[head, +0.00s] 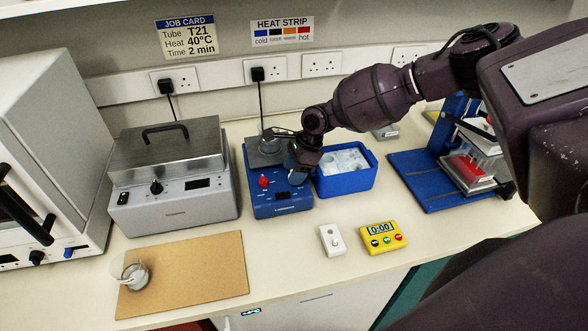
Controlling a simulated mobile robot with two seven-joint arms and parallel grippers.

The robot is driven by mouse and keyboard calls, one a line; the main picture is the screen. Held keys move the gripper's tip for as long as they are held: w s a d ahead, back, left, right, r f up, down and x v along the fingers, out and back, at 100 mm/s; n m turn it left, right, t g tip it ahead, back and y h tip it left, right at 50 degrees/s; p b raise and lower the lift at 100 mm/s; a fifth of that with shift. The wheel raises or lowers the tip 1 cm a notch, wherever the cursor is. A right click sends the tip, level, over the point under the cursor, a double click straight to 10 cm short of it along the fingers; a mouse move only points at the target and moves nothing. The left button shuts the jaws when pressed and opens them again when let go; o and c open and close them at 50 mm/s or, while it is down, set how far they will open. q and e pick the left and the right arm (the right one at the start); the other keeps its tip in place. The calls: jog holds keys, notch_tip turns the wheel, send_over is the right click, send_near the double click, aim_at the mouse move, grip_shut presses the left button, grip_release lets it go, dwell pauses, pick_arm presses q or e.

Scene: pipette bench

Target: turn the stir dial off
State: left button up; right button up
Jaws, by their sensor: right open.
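The blue stirrer unit (282,207) stands on the bench right of the grey metal-lidded bath. Its front panel has a red dial (264,181) and, to the right, a blue-grey dial (297,178); their labels are too small to read, so I cannot tell by marking which is for stirring. A clear glass vessel (269,143) stands on the plate at the back. My right gripper (296,166) reaches down over the right side of the stirrer, just above and behind the blue-grey dial. Its jaws are open; contact with the dial cannot be made out. My left gripper is out of view.
A blue ice tray (345,183) sits close against the stirrer's right. The grey bath (175,204) is on its left. A white device (332,240) and yellow timer (383,237) lie in front. A cork-coloured board (205,275) holds a beaker (135,273).

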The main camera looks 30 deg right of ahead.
jog(key=c, duration=0.9)
